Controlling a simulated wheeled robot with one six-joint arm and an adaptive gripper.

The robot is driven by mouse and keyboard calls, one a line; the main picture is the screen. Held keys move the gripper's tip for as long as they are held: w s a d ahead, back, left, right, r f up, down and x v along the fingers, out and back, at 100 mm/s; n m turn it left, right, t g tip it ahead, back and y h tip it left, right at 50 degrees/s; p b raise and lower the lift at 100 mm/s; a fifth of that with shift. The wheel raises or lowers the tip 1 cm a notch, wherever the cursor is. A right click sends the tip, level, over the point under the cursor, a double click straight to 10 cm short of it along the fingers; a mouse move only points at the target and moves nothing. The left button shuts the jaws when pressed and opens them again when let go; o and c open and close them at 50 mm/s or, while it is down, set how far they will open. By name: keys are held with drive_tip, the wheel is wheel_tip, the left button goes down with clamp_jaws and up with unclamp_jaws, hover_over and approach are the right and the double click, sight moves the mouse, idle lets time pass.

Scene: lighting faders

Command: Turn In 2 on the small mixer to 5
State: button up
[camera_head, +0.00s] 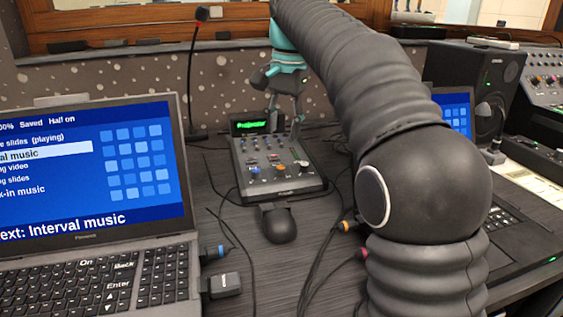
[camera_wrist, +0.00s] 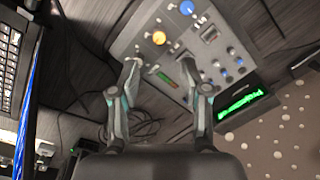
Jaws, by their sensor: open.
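The small mixer (camera_head: 291,186) is a grey box on the desk, with several small knobs and a row of larger white, orange and blue knobs near its front. Labels, including In 2, are too small to read. My gripper (camera_head: 285,112) points down over the back part of the mixer. In the wrist view my gripper (camera_wrist: 168,75) is open, its fingers apart with nothing between them.
A small display (camera_head: 250,125) with green text stands behind the mixer. A laptop (camera_head: 85,180) is at left and a black mouse (camera_head: 277,223) in front. A gooseneck microphone (camera_head: 195,80) rises behind at left. Cables lie on the desk. A speaker (camera_head: 475,75) stands at right.

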sight(281, 166)
drive_tip(key=f, duration=0.9)
drive_tip(key=shift+w+a+f, duration=0.15)
drive_tip(key=shift+a+f, duration=0.1)
drive_tip(key=shift+a, duration=0.05)
clamp_jaws()
